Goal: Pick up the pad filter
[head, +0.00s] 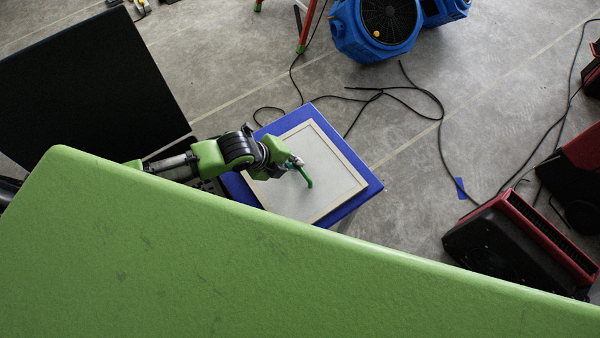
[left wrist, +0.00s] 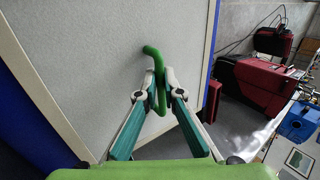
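The pad filter (head: 325,180) is a square grey panel with a pale frame. It lies on a blue box (head: 368,197) in the head view, and its grey face (left wrist: 85,55) fills the left part of the left wrist view. A green curved handle (head: 306,178) shows on the panel and also in the left wrist view (left wrist: 153,53). My left gripper (left wrist: 157,88) has its two fingertips close together on either side of this handle, apparently shut on it. How the handle joins the panel is hard to see. My right gripper is out of view.
A blue fan (head: 372,30) stands at the top, with black cables (head: 425,95) across the floor beside it. A dark red and black machine (head: 525,243) stands at the right. My large green body part covers the bottom of the head view. Grey floor is free right of the box.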

